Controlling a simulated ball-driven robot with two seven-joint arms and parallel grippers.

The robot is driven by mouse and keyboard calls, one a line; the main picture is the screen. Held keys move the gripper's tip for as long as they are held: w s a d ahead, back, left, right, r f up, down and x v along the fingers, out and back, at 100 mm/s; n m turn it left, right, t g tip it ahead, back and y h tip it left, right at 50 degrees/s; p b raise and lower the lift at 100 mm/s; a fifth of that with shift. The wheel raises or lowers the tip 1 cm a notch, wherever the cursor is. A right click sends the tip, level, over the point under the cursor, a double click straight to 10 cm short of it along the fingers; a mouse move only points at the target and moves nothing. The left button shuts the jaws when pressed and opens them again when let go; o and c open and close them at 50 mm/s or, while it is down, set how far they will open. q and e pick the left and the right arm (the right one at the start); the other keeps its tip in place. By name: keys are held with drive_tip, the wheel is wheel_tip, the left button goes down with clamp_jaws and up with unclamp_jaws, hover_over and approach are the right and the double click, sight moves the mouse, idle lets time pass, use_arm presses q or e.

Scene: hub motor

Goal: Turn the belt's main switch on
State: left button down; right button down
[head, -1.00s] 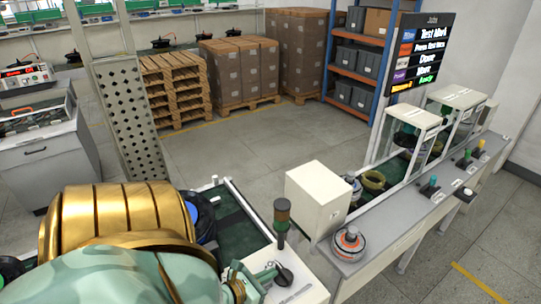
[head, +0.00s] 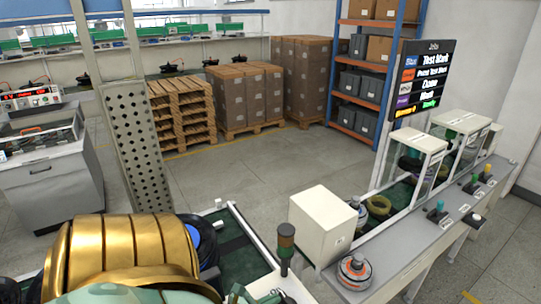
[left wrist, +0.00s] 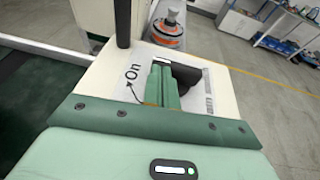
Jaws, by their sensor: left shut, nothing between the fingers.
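The main switch looks like a black rotary knob (left wrist: 188,76) on a white panel (left wrist: 222,108) in the left wrist view. A printed "On" label (left wrist: 132,73) with a curved arrow is beside it. My left gripper (left wrist: 164,84) is shut, its green fingers over the panel beside the knob and covering part of it. I cannot tell whether they touch it. In the head view the left gripper (head: 268,297) is at the bottom edge and the switch is mostly cut off there. My right gripper is in neither view.
A dark post with a brown-green top (head: 286,238) stands by the switch panel. A white box (head: 322,222) and an orange-ringed part (head: 353,271) are to the right on the line. A dark green belt (head: 237,250) lies left of the post.

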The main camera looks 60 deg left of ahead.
use_arm(q)
drive_tip(key=shift+r, duration=0.45)
drive_tip(key=r, duration=0.1)
drive_tip(key=r+p, duration=0.1)
drive_tip(key=r, duration=0.1)
drive_tip(key=shift+s+d, duration=0.2)
drive_tip(key=shift+d, duration=0.05)
drive_tip(key=s+d+r+p, duration=0.2)
drive_tip(key=s+d+r, duration=0.5)
drive_tip(key=d+r, duration=0.2)
drive_tip(key=shift+d, duration=1.15)
drive_tip(key=shift+s, duration=0.1)
